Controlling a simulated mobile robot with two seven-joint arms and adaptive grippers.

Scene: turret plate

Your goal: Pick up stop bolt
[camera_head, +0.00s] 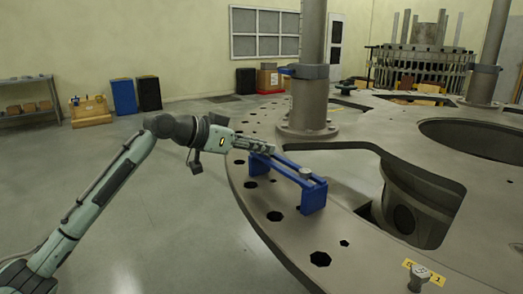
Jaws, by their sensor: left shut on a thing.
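My left gripper (262,147) is at the far left end of the blue stand (290,172) on the turret plate. It is shut on a small grey thing, most likely a stop bolt, largely hidden by the fingers; I cannot tell whether it is clear of the stand. A grey bolt head (305,172) shows at the near right end of the stand, apart from the gripper. Another grey bolt (418,276) stands upright beside a yellow label at the lower right. My right gripper is not in view.
The large grey turret plate (350,215) has several dark holes and a wide cut-out right of the stand. A thick upright column (308,75) rises behind the stand. The floor left of the plate is clear. Shelves and boxes stand far back.

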